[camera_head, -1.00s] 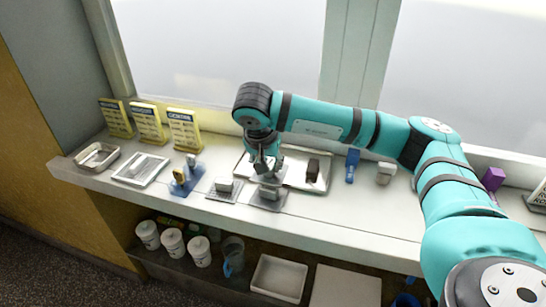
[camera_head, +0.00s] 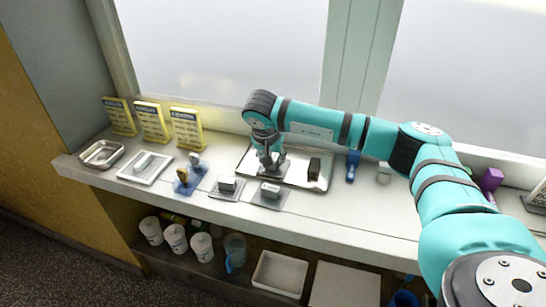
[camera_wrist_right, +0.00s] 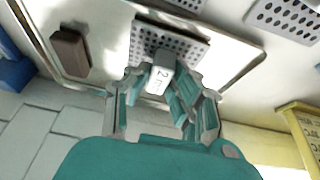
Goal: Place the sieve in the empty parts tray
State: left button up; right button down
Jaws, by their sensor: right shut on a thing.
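My right gripper (camera_head: 270,162) is shut on the pale block handle (camera_wrist_right: 160,76) of a sieve, a perforated metal plate (camera_wrist_right: 150,40). The sieve is over the large metal tray (camera_head: 325,183), also in the right wrist view (camera_wrist_right: 250,60); I cannot tell whether it touches the tray floor. In the head view the gripper mostly hides it. Two similar plates with block handles, one at left (camera_head: 226,188) and one at right (camera_head: 270,195), lie in front of the tray. A small metal tray (camera_head: 102,154) at the counter's left end looks empty. My left gripper is not in view.
A dark brown block (camera_head: 314,167) stands in the large tray. A white tray (camera_head: 135,177) holds a pale bar. Blue holder (camera_head: 188,181), yellow cards (camera_head: 187,130), a blue item (camera_head: 352,165) and a white block (camera_head: 384,173) stand nearby. Cups and a bin (camera_head: 280,272) sit below.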

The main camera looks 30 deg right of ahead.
jog(key=shift+f, duration=0.2)
jog(key=c, duration=1.1)
grip_release()
jog(key=shift+c, duration=0.2)
jog(key=shift+r, duration=0.1)
jog(key=v, duration=1.2)
jog(key=shift+r+b, duration=0.15)
jog(key=shift+b, duration=0.2)
